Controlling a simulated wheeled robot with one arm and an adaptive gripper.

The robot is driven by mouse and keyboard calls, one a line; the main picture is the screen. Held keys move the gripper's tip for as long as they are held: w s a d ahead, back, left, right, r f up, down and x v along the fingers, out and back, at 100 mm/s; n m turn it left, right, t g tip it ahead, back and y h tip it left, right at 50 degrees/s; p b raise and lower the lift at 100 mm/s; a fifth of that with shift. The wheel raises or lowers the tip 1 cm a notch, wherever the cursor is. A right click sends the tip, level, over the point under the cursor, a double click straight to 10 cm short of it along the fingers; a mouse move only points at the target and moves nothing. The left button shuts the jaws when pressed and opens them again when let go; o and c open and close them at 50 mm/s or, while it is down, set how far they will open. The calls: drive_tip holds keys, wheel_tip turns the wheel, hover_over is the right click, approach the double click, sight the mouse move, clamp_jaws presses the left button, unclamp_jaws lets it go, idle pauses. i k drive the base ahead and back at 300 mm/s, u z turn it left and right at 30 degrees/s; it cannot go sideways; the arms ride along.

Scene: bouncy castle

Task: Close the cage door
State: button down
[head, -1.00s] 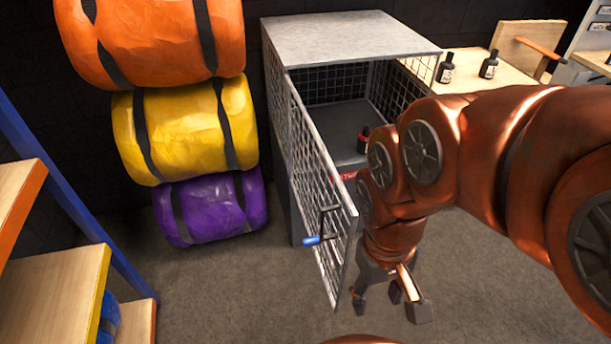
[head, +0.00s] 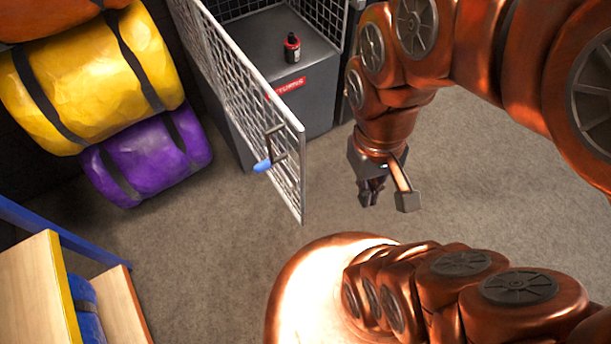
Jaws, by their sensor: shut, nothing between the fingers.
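The cage door (head: 237,85) is a silver wire-mesh panel that stands wide open, swung out toward me from the left side of the cage (head: 336,50).
Rolled yellow (head: 95,75) and purple (head: 150,160) bundles are stacked left of the door. A wooden shelf unit with a blue frame (head: 40,290) stands at the lower left. Carpet is clear between the shelf and door, and to the right of my gripper.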

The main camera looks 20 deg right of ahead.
sight(272, 151)
drive_tip(key=z, duration=0.15)
drive_tip(key=k, duration=1.1)
drive_tip(key=u, duration=1.7)
drive_tip(key=i, duration=0.5)
drive_tip(key=u, duration=0.05)
